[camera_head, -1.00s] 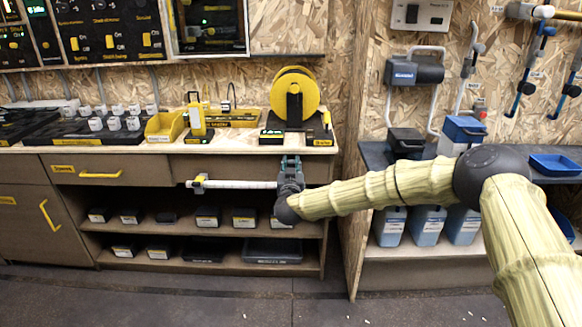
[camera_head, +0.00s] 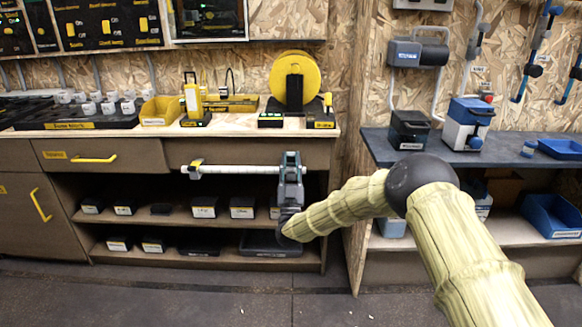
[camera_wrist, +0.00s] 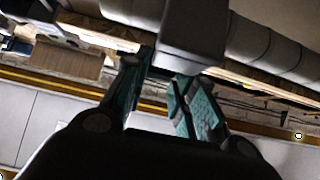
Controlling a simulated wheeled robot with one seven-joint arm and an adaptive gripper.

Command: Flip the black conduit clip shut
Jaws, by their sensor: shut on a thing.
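In the wrist view, the teal fingers of my gripper (camera_wrist: 163,72) are closed in on a dark grey block (camera_wrist: 192,45), apparently the black clip's moving part. The pale conduit (camera_wrist: 262,45) passes behind it. Whether the clip is fully closed cannot be told.
The bench top (camera_head: 225,128) lies above the conduit, with a yellow reel (camera_head: 294,78) on it. Shelves with several black bins (camera_head: 205,207) are below. A wooden partition (camera_head: 350,215) stands right of my gripper, and a blue-topped canister (camera_head: 467,123) sits beyond it.

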